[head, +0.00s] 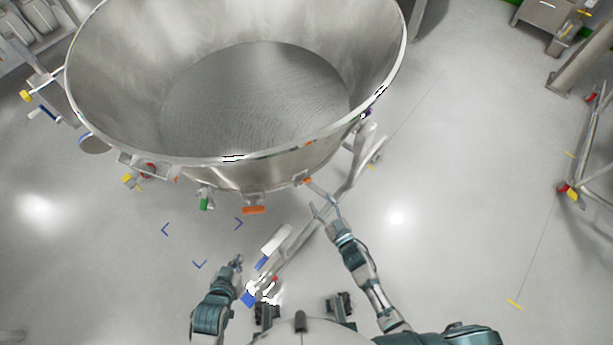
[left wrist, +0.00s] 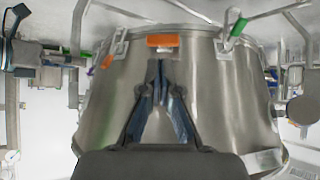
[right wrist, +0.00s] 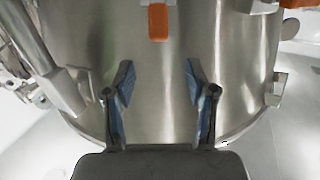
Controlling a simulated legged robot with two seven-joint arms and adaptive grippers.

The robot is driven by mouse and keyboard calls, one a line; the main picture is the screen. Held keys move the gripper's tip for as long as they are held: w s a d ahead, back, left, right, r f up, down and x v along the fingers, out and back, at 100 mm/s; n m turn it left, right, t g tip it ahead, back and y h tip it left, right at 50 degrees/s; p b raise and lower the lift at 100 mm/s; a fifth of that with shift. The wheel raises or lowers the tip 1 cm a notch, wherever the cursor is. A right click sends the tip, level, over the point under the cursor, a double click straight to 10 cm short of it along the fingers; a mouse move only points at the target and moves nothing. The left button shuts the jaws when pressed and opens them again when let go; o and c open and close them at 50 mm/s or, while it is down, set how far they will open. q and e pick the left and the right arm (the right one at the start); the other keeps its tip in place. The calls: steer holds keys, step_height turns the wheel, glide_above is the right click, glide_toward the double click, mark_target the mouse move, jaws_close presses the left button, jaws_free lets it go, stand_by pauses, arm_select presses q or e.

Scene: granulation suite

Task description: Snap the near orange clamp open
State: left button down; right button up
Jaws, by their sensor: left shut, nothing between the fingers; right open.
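The near orange clamp (head: 254,210) shows as a wide orange handle on the front of the steel bowl (head: 235,172). In the left wrist view an orange clamp handle (left wrist: 161,40) lies straight beyond my left gripper (left wrist: 160,66). My left gripper (head: 238,260) is shut and empty, apart from the bowl. A smaller orange clamp (head: 308,181) sits to the right on the bowl. My right gripper (head: 323,206) is open beside it. In the right wrist view an orange tab (right wrist: 158,22) hangs beyond and between the open fingers (right wrist: 158,68), with no contact visible.
A green-handled clamp (head: 205,203) sits left of the near orange one. A steel frame leg (head: 362,155) stands right of the bowl. A white and blue part (head: 274,242) lies between my arms. A wheeled stand (head: 575,185) is far right.

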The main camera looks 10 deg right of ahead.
mark_target(308, 178)
steer(key=b+x, duration=0.2)
steer(key=x, duration=0.8)
steer(key=shift+d+f, duration=0.1)
steer(key=shift+d, duration=0.1)
steer(key=shift+w+a, duration=0.15)
steer(key=shift+w, duration=0.2)
arm_select(q)
steer(key=w+d+r+t+h, duration=0.1)
steer(key=w+d+r+t, duration=0.1)
steer(key=w+r+t, duration=0.2)
steer(key=shift+w+d+r+t, duration=0.15)
steer(key=shift+w+r+t, duration=0.3)
steer(key=shift+r, duration=0.15)
arm_select(e)
steer(key=shift+a, duration=0.15)
arm_select(q)
steer(key=shift+h, duration=0.3)
arm_select(e)
steer(key=shift+c, duration=0.2)
steer(key=shift+a, duration=0.1)
steer(key=c, duration=0.4)
arm_select(q)
steer(key=shift+d, duration=0.1)
arm_select(e)
jaws_close()
